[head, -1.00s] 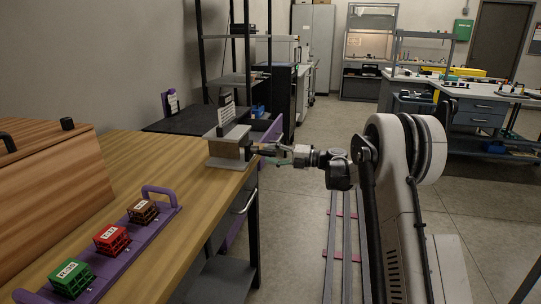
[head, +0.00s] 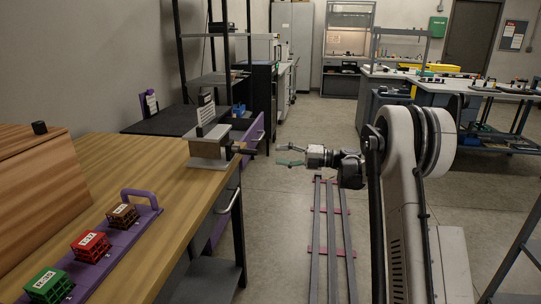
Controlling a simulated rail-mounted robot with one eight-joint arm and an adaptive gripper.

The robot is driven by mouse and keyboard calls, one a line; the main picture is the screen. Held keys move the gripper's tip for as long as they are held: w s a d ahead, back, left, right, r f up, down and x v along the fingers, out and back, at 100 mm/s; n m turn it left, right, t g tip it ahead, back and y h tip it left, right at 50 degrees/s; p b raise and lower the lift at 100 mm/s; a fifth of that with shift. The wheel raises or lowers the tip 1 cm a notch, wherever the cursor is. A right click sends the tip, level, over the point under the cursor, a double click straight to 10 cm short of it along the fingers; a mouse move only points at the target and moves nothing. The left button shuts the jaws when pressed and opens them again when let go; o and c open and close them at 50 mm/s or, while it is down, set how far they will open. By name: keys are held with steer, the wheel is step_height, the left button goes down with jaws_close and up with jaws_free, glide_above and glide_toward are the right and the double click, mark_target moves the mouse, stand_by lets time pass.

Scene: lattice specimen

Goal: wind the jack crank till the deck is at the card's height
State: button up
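The jack (head: 207,158) is a grey block-like device with a deck on top, on the right edge of the wooden bench. Its crank (head: 243,151) sticks out to the right over the bench edge, with a dark handle. A white card (head: 206,110) with dark print stands upright at the jack; I cannot tell how the deck's height compares with it. My gripper (head: 281,156) is right of the crank and clear of it, pointing left. Its fingers are spread apart, with nothing visible between them.
A purple tray (head: 152,212) with brown, red and green labelled blocks lies on the bench (head: 170,200). A wooden box (head: 40,190) stands at the left. A dark shelf rack (head: 215,80) is behind. The floor (head: 270,230) right of the bench is open, with rails.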

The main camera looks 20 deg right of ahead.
steer(key=shift+s+d, duration=0.2)
steer(key=shift+d, duration=0.15)
